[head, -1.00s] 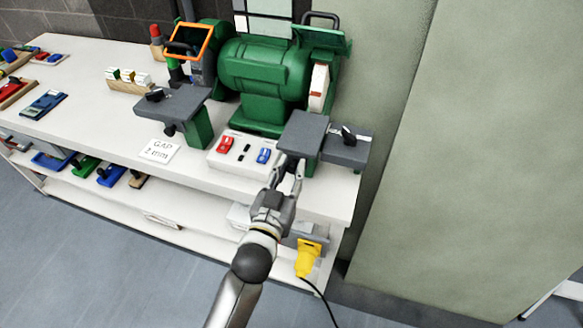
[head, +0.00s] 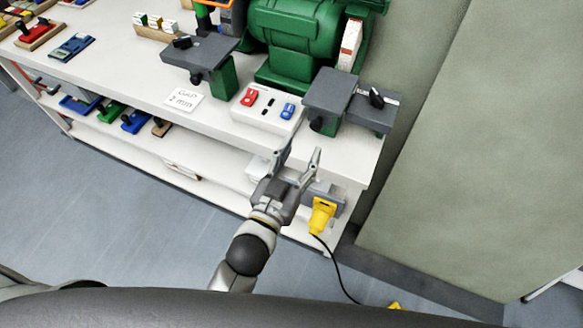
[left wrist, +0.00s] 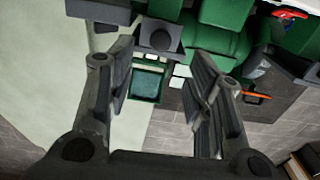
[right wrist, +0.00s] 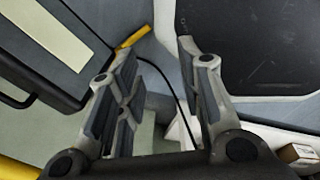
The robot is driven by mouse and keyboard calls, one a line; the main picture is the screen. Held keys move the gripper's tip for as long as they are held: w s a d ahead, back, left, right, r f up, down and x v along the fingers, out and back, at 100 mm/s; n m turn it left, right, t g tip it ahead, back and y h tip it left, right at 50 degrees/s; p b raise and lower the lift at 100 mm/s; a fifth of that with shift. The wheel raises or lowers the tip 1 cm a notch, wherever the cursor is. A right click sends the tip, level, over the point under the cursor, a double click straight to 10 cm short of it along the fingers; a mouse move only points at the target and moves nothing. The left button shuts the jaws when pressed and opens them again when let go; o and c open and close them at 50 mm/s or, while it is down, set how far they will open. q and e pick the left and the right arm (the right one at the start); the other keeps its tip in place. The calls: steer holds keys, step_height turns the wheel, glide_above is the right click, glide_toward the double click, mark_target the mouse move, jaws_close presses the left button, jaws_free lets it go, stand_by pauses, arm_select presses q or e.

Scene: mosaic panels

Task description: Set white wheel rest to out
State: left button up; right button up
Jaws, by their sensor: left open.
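The white wheel (head: 350,45) is at the right end of the green bench grinder (head: 300,30). Its rest is a grey plate (head: 335,90) in front of the wheel, with a grey slab and black knob (head: 377,97) at its right. My left gripper (head: 300,155) is open and empty, below and in front of the rest, apart from it, at the bench's front edge. In the left wrist view a dark block with a round knob (left wrist: 160,36) lies beyond the open fingers (left wrist: 163,75). My right gripper (right wrist: 157,60) is open and empty, seen only in the right wrist view.
A switch box (head: 268,110) with red and blue switches sits left of the rest. A second grey rest (head: 200,55) and a gap card (head: 184,100) are farther left. A yellow plug (head: 322,215) with a black cable hangs below.

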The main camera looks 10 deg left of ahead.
arm_select(q)
steer(key=shift+v, duration=2.05)
steer(key=s+a+f+g+y, duration=0.1)
steer(key=s+a+f+g, duration=0.15)
steer(key=f, duration=0.95)
steer(key=s+a+f+g+y, duration=0.1)
steer(key=s+f+g, duration=0.2)
steer(key=f, duration=0.9)
steer(key=s+a+f+g+y, duration=0.1)
steer(key=s+a+f+g, duration=0.15)
steer(key=f, duration=1.05)
steer(key=s+a+f+g+y, duration=0.1)
steer(key=s+a+f, duration=0.3)
steer(key=s, duration=0.4)
steer(key=s+a+f+g, duration=0.4)
steer(key=s+a+f, duration=0.1)
steer(key=s+f, duration=0.2)
steer(key=s+a+f+n+g+y, duration=0.1)
steer(key=s+a+f+g, duration=0.2)
steer(key=s+f, duration=0.3)
steer(key=s+a, duration=0.1)
steer(key=s, duration=0.2)
steer(key=shift+s+a+f+y, duration=0.15)
steer(key=shift+a+f+y, duration=0.05)
steer(key=shift+f+y, duration=0.1)
